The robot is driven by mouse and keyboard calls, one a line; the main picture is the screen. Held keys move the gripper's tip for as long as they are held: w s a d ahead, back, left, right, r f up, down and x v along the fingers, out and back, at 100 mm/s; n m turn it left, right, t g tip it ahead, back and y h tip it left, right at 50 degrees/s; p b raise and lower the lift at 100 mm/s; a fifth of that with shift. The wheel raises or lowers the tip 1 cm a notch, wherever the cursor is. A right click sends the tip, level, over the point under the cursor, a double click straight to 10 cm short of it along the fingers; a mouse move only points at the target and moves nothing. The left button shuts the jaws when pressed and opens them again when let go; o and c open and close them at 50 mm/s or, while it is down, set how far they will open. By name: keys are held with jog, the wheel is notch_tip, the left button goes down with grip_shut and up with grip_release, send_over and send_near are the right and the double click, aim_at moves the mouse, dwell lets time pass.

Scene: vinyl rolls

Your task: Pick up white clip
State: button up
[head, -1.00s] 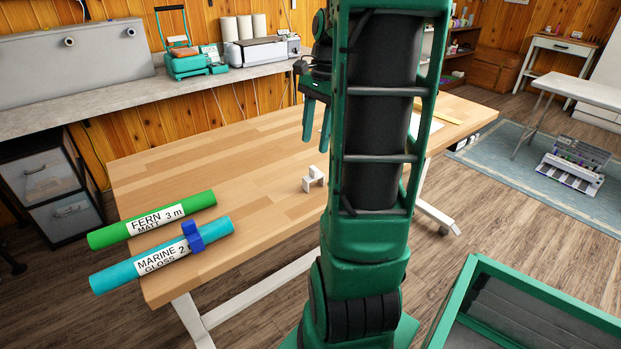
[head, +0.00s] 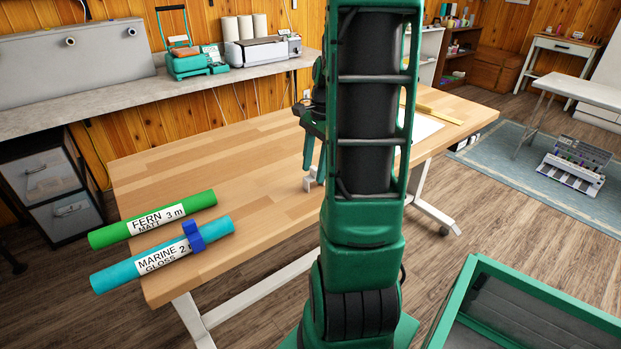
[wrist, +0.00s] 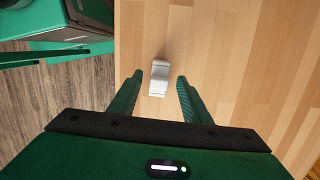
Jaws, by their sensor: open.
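The white clip (wrist: 159,78) lies on the wooden table (wrist: 225,60) in the wrist view, just ahead of the fingertips and roughly centred between them. In the head view the white clip (head: 309,182) is mostly hidden behind my arm and finger. My gripper (wrist: 154,80) is open, its two green fingers apart with nothing between them but the view of the table and the clip beyond. In the head view my gripper (head: 309,165) points down over the table near the clip. I cannot tell its exact height above the table.
A green roll (head: 190,205) labelled FERN and a blue roll (head: 120,277) labelled MARINE, with a blue clip (head: 194,236) around it, lie at the table's left end. A white sheet (head: 424,127) lies at the back right. The table's middle is clear.

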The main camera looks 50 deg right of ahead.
jog(key=shift+f, duration=0.45)
grip_shut()
jog(key=shift+r, duration=0.15)
